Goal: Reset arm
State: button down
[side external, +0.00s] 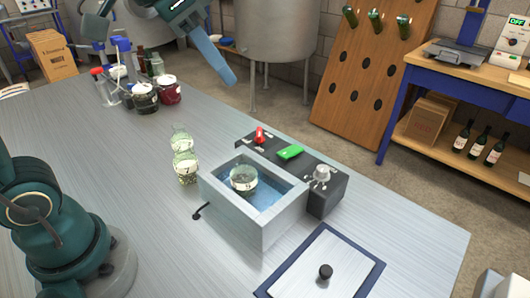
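My gripper (228,77) hangs in the air at the top middle of the side external view, above and behind the metal table (110,195). Its blue fingers point down and to the right and overlap in this view, so the gap between them cannot be judged. No object shows at the fingertips. The gripper is apart from everything on the table. Part of my arm is cut off by the top edge of the picture.
A water bath (278,232) holds a lidded jar (243,179) in blue water. Its control box (328,196) has red and green switches and a knob. Dark jars (145,98) stand at the back left.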

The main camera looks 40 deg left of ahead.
jog(key=s+a+f+n, duration=0.1)
jog(key=s+f+n, duration=0.2)
jog(key=s+f, duration=0.7)
jog(key=shift+s+a+f+n+g+y, duration=0.3)
jog(key=shift+s+a+n+y, duration=0.1)
jog(key=shift+s, duration=0.15)
